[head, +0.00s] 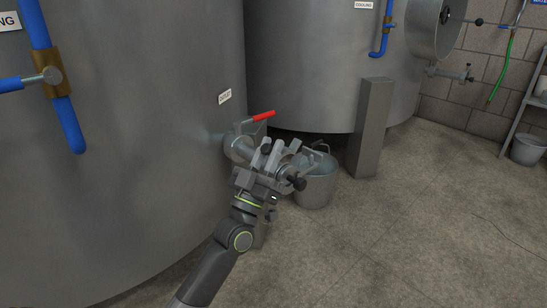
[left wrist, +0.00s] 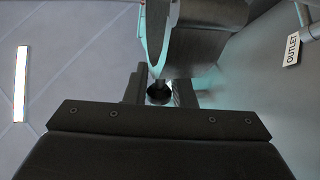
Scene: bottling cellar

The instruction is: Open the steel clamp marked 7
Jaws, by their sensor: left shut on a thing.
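The steel outlet fitting (head: 238,149) sticks out from the big tank below the OUTLET label, with a red-handled lever (head: 263,116) above it. Steel clamp parts on this fitting are partly hidden by my gripper; I cannot read a number 7. My left gripper (head: 267,157) is at the fitting, shut on a small dark knob. In the left wrist view the dark round knob (left wrist: 158,94) sits between the two fingers (left wrist: 160,90), below a large grey metal part (left wrist: 195,35). My right gripper is not in view.
A metal bucket (head: 315,187) stands on the floor just right of the fitting, close to my gripper. A grey post (head: 370,128) stands behind it, before a second tank (head: 310,65). The OUTLET label (head: 225,97) is on the near tank.

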